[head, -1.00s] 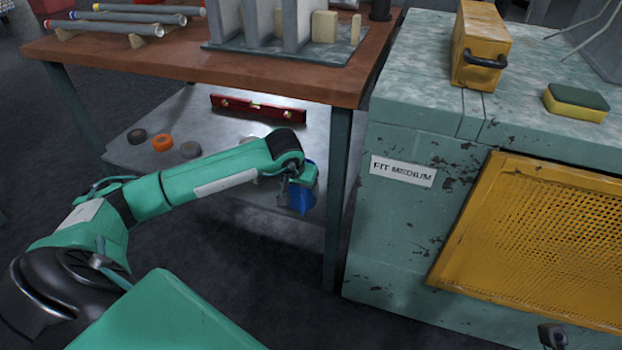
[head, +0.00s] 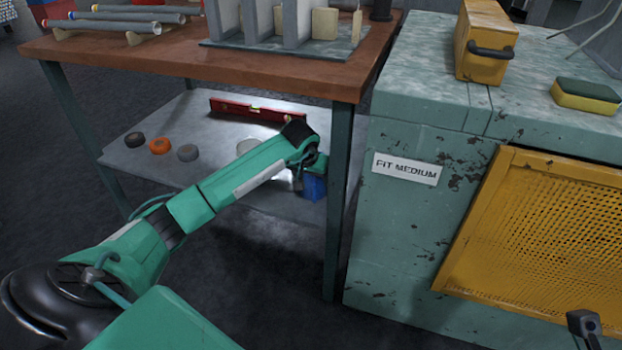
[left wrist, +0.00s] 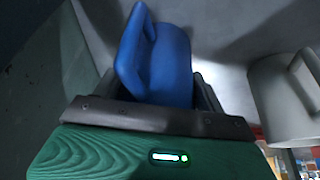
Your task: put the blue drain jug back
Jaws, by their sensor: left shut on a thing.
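The blue drain jug (head: 314,187) is in my left gripper (head: 306,178), near the right front end of the workbench's lower shelf (head: 215,115). In the left wrist view the blue jug (left wrist: 172,65) fills the space between the fingers of the left gripper (left wrist: 155,92), its handle toward the left. The gripper is shut on it. My arm hides part of the jug in the head view, and I cannot tell whether its base touches the shelf. A dark part of my right gripper (head: 583,322) shows at the bottom right; its jaws are unclear.
A pale grey vessel (left wrist: 285,95) stands right of the jug in the wrist view. A red level (head: 258,111) and several tape rolls (head: 160,146) lie on the shelf. A bench leg (head: 338,200) stands just right of the jug. The green cabinet (head: 400,230) is further right.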

